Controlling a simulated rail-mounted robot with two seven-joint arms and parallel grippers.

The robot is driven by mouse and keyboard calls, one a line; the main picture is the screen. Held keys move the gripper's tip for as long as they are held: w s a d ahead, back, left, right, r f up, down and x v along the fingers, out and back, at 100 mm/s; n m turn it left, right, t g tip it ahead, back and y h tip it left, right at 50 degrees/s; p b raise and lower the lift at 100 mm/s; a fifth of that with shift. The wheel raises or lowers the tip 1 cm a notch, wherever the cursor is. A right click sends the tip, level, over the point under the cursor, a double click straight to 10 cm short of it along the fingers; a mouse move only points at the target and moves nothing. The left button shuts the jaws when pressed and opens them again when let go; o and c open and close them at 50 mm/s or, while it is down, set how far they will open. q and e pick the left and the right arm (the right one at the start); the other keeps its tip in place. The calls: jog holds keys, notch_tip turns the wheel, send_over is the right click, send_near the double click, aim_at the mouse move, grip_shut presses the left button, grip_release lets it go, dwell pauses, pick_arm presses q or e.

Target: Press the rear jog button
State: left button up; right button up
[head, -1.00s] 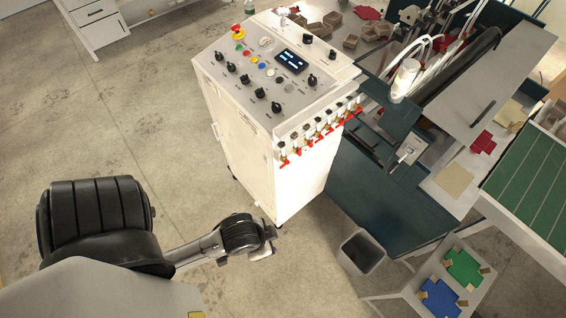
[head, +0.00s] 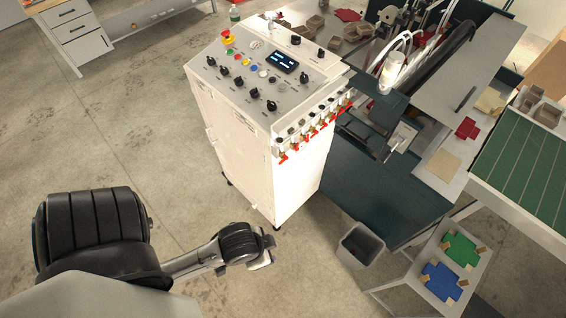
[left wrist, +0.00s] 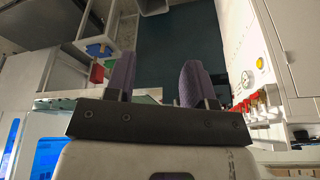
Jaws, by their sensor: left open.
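The white control cabinet (head: 235,140) stands upright on the floor in the head view. Its sloped top panel (head: 295,88) carries a small lit display (head: 284,62), several black knobs, a red mushroom button on a yellow base (head: 228,37) and a row of small coloured buttons (head: 250,65). Labels are too small to tell which button is the rear jog. My left gripper (head: 264,260) is low in front of the cabinet's lower end, well below the panel and empty. In the left wrist view its two purple-padded fingers (left wrist: 157,78) are apart. My right gripper is not visible.
Red-handled valves (head: 315,128) line the cabinet's right edge. A grey bin (head: 360,246) stands on the floor to the right, beside a small stand with green and blue pieces (head: 450,262). The box former's machinery (head: 400,120) fills the right. Floor left of the cabinet is clear.

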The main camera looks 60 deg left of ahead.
pick_arm(q)
jog(key=shift+s, duration=0.1)
grip_shut()
jog(key=shift+f, duration=0.1)
dwell(1.3)
